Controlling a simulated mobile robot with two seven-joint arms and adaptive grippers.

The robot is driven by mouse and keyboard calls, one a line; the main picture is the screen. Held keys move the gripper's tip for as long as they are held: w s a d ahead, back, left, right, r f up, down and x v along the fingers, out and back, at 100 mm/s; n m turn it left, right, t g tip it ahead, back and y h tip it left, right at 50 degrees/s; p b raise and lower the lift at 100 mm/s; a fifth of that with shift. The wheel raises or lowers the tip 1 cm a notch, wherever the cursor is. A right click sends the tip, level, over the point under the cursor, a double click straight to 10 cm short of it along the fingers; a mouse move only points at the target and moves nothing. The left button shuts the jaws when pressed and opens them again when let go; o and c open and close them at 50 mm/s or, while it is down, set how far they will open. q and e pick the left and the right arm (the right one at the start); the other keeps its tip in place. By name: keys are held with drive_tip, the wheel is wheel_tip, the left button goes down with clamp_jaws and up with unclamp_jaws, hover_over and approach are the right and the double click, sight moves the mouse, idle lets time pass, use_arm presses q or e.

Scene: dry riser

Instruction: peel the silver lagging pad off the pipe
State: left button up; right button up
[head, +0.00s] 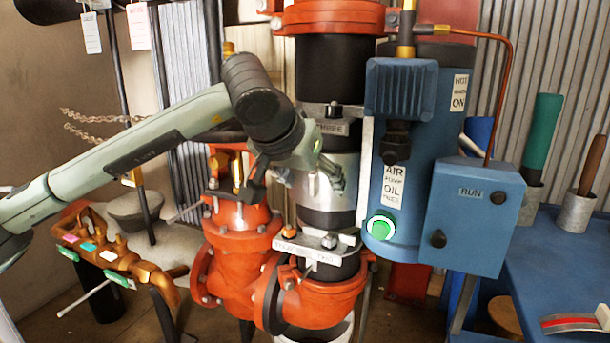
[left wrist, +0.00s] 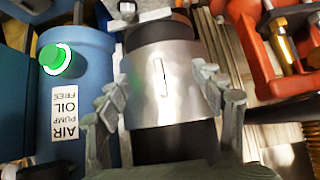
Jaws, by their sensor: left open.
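The silver lagging pad (head: 349,190) is wrapped around the black upright pipe (head: 327,75) in the middle of the head view. In the left wrist view the pad (left wrist: 160,68) fills the middle, with a small upright slot or tab on its face and black pipe beyond both edges. My left gripper (head: 322,170) is in front of the pad. In the wrist view its open fingers (left wrist: 163,92) stand either side of the pad; I cannot tell whether they touch it. My right gripper is not in view.
A blue compressor unit (head: 447,115) with a lit green button (head: 380,227) stands close to the pipe's right. A red valve body (head: 236,225) is close on the left. Label collars (head: 318,247) sit below the pad. A blue bench (head: 560,265) is at right.

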use_arm(q)
drive_tip(key=shift+w+f, duration=0.2)
drive_tip(key=shift+s+r, duration=0.1)
drive_tip(key=shift+r, duration=0.05)
drive_tip(key=c, duration=1.4)
drive_tip(key=shift+a, duration=0.1)
clamp_jaws()
drive_tip(key=shift+r, duration=0.1)
drive_tip(key=shift+s, duration=0.25)
